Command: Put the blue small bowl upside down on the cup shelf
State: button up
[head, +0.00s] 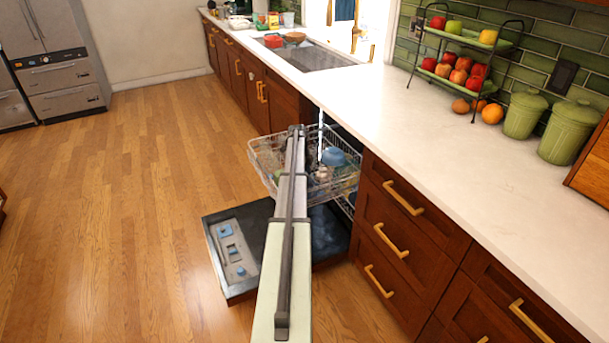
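A small blue bowl (335,157) shows in the pulled-out upper rack (265,152) of the dishwasher, toward its right side. It is small in the picture, and I cannot tell for sure which way up it sits. My arm reaches over the rack from the front. My gripper (321,173) is low over the rack, just left of the bowl. Its fingers are too small and cluttered to tell whether they are open or touch anything. I cannot make out the cup shelf clearly among the rack wires.
The dishwasher door (228,262) is folded down below the rack. The white countertop (440,160) and drawers (400,235) stand close on the right. A fruit stand (465,70) and green canisters (568,130) are on the counter. The wooden floor (130,190) to the left is clear.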

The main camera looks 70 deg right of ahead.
jog(key=shift+f, duration=0.1)
jog(key=o, duration=1.1)
jog(key=r, duration=0.4)
jog(key=w+r, duration=0.1)
jog(key=r, duration=0.4)
jog(key=w+r, duration=0.1)
jog(key=r, duration=0.3)
jog(key=shift+r, duration=0.35)
